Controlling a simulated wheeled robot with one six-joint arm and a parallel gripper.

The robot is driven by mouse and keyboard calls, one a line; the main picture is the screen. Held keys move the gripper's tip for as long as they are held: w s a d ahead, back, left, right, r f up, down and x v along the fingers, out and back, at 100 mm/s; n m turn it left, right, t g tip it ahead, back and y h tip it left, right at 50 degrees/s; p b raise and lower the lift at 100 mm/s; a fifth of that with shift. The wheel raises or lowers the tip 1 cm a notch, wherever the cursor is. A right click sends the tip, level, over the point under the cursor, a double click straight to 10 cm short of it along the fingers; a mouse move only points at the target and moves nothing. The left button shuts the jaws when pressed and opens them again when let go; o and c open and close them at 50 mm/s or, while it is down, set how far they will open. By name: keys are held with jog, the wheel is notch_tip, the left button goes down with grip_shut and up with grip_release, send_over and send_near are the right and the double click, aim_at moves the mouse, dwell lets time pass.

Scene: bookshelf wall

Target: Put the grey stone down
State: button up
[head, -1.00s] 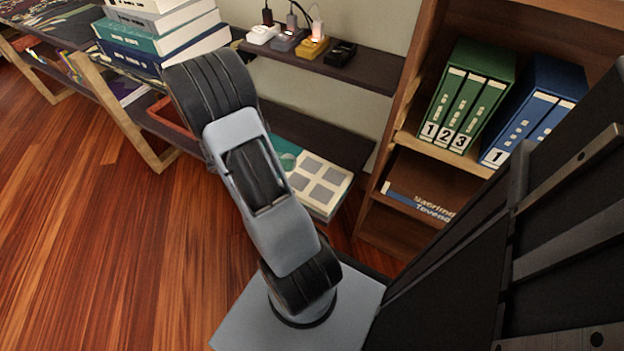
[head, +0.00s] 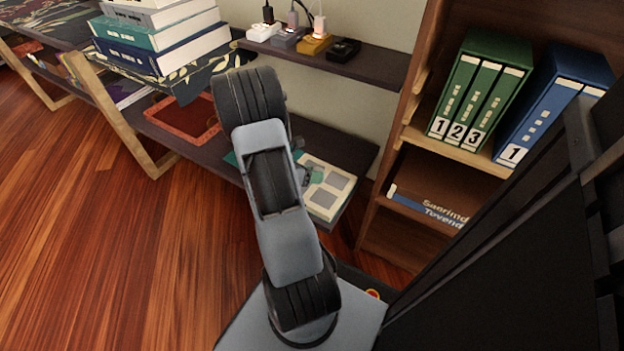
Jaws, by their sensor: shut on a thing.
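A small dark grey part of my gripper (head: 309,174) shows just right of my arm, above the lower shelf with the flat book. The rest of it is hidden behind my arm links. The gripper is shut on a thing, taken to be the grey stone. The stone itself is hidden and I cannot make it out. I cannot tell how high the gripper is above the shelf.
The dark lower shelf (head: 345,150) carries a flat book with pale squares (head: 330,190) and a red-orange tray (head: 183,118). The upper shelf (head: 375,68) holds plugs and small boxes (head: 315,44). Stacked books (head: 160,40) stand left. Binders (head: 480,90) fill the right bookcase.

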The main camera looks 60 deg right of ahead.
jog(key=shift+f, duration=0.5)
jog(key=shift+f, duration=0.1)
jog(key=shift+s+a+f+b, duration=0.15)
jog(key=shift+f+b, duration=0.25)
jog(key=shift+f, duration=0.2)
jog(key=o, duration=0.9)
jog(key=shift+r, duration=0.2)
jog(key=shift+o, duration=0.7)
jog(key=p+v, duration=0.1)
jog(key=v, duration=0.2)
jog(key=p+v, duration=0.2)
jog(key=v, duration=0.2)
jog(key=r+p+v, duration=0.1)
jog(key=p+v, duration=0.1)
jog(key=v, duration=0.2)
jog(key=shift+d, duration=0.35)
jog(key=shift+v, duration=0.8)
